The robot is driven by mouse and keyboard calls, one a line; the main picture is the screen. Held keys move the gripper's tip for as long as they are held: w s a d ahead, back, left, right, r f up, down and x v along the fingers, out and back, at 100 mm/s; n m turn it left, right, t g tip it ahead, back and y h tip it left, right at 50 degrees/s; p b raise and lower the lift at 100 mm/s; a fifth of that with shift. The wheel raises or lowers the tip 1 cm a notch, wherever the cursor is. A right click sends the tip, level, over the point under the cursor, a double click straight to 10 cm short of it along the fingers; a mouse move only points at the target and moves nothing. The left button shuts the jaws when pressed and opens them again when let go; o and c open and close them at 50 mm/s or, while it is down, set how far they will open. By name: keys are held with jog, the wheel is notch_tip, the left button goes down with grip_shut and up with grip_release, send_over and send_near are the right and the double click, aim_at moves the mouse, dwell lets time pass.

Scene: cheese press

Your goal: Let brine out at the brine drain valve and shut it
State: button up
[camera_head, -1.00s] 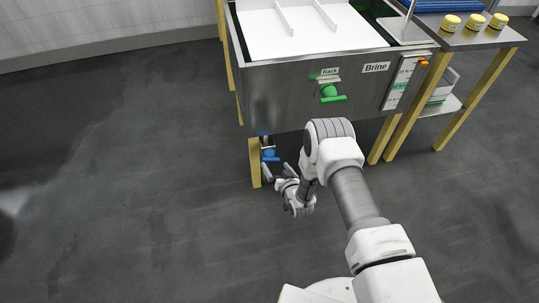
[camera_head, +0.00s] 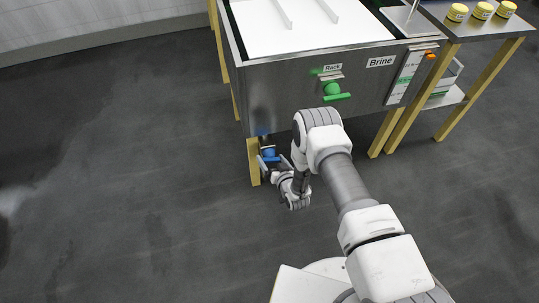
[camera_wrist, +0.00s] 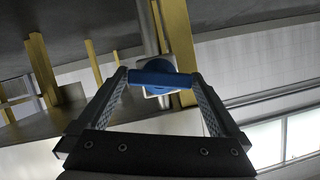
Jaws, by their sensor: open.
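The brine drain valve has a blue handle (camera_head: 269,153) low under the front left of the steel brine tank (camera_head: 285,95). In the wrist view the blue handle (camera_wrist: 163,79) lies crosswise between the tips of my gripper (camera_wrist: 165,85), with a round blue hub and a pale plate behind it. My gripper (camera_head: 270,165) is open, with one finger on each side of the handle. I cannot tell whether the fingers touch it. The valve's outlet is not clear in either view.
A green rack handle (camera_head: 333,91) sits on the tank front above my arm. A yellow leg (camera_head: 254,162) stands just left of the valve. A side table with yellow-lidded jars (camera_head: 457,12) stands at the right. The floor in front is clear.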

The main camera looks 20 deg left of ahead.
jog(key=shift+w+a+f, duration=0.1)
jog(key=shift+w+a, duration=0.05)
jog(key=shift+w, duration=0.05)
dwell(0.3)
jog(key=c, duration=1.1)
jog(key=shift+o, duration=0.2)
jog(key=shift+n+t+h, duration=0.3)
jog(key=shift+n+h, duration=0.4)
jog(key=shift+n, duration=0.5)
jog(key=o, duration=1.1)
jog(key=shift+c, duration=0.2)
